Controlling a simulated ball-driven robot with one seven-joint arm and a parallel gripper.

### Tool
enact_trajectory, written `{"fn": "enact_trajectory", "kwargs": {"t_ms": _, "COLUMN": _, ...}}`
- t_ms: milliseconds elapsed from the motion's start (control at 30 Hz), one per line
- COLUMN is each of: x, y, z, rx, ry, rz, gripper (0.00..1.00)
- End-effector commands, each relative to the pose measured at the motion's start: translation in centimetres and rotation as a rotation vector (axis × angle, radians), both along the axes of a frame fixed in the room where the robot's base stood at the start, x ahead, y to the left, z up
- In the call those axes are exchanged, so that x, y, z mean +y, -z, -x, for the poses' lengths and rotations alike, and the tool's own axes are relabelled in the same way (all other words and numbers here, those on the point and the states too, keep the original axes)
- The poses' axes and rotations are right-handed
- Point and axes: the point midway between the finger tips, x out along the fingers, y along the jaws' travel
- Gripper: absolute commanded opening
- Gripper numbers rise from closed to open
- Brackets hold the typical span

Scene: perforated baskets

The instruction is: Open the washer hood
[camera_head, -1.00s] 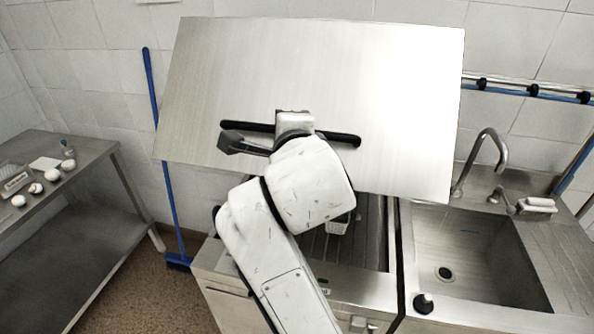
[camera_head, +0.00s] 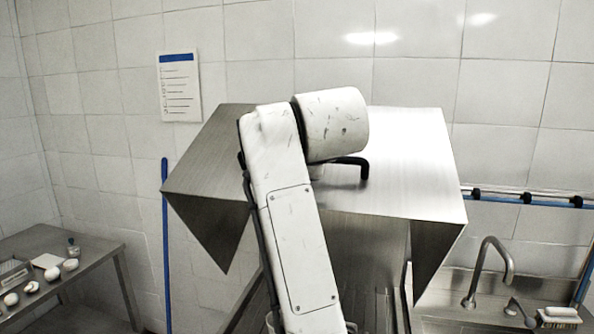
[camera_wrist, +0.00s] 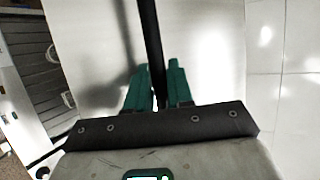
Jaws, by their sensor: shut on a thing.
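The washer hood (camera_head: 410,150) is a steel box-like cover, raised high and tilted so that its front panel faces upward. Its dark bar handle (camera_head: 352,162) shows at the right of my arm in the head view. In the wrist view the handle (camera_wrist: 150,40) runs down between the green fingers of my gripper (camera_wrist: 157,90), which is shut on it. In the head view my arm hides the gripper and most of the handle. The washer's inside lies below the hood, mostly hidden by my arm.
A steel sink with a curved tap (camera_head: 490,262) stands at the right. A steel table (camera_head: 75,262) with several white round items is at the left. A blue pole (camera_head: 165,230) leans on the tiled wall. A sheet of paper (camera_head: 180,88) hangs above.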

Motion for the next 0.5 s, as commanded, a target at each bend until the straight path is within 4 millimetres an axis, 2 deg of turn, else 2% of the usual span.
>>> {"fn": "enact_trajectory", "kwargs": {"t_ms": 433, "x": -0.05, "y": -0.17, "z": -0.19, "rx": 0.0, "ry": 0.0, "rz": 0.0, "gripper": 0.0}}
{"fn": "enact_trajectory", "kwargs": {"t_ms": 467, "x": -0.05, "y": -0.16, "z": -0.19, "rx": 0.0, "ry": 0.0, "rz": 0.0, "gripper": 0.23}}
{"fn": "enact_trajectory", "kwargs": {"t_ms": 500, "x": -0.05, "y": -0.15, "z": -0.18, "rx": 0.0, "ry": 0.0, "rz": 0.0, "gripper": 0.27}}
